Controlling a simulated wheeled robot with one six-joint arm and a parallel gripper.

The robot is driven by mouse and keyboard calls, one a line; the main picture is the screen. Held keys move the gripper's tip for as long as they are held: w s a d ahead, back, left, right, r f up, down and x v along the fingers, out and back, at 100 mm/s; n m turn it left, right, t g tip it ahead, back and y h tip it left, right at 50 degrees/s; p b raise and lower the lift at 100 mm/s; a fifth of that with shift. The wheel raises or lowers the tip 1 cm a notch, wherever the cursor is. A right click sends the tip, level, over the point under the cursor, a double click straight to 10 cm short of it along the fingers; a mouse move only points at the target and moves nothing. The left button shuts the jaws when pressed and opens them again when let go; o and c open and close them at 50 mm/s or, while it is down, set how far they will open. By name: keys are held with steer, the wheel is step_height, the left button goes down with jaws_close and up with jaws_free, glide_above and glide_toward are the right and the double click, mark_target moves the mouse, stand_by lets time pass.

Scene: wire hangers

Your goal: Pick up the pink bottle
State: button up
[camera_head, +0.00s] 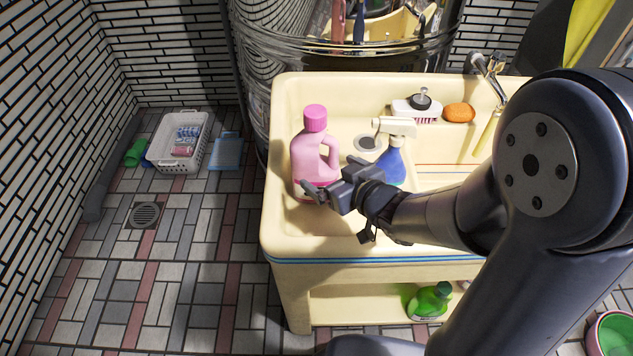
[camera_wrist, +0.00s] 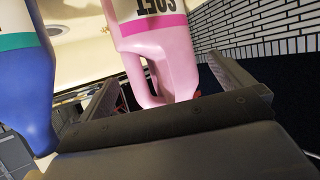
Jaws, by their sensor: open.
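The pink bottle (camera_head: 309,158) stands upright in the left part of the cream sink, with a pink cap and a side handle on its right. My gripper (camera_head: 322,186) is in front of its lower part in the head view, hiding some of its base. In the wrist view the pink bottle (camera_wrist: 165,50) appears upside down, its handle side between the spread fingers of my gripper (camera_wrist: 165,85). The fingers are open and I cannot tell whether they touch the bottle.
A blue spray bottle (camera_head: 393,160) with a white trigger stands just right of the pink bottle; it also shows in the wrist view (camera_wrist: 25,75). An orange sponge-like item (camera_head: 459,112) and a brush (camera_head: 415,108) lie at the back. The cream sink (camera_head: 285,120) has raised rims.

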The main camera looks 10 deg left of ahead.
mark_target(320, 167)
steer(key=shift+x, duration=2.8)
steer(key=shift+c, duration=0.2)
steer(key=c, duration=1.5)
steer(key=shift+c, duration=0.3)
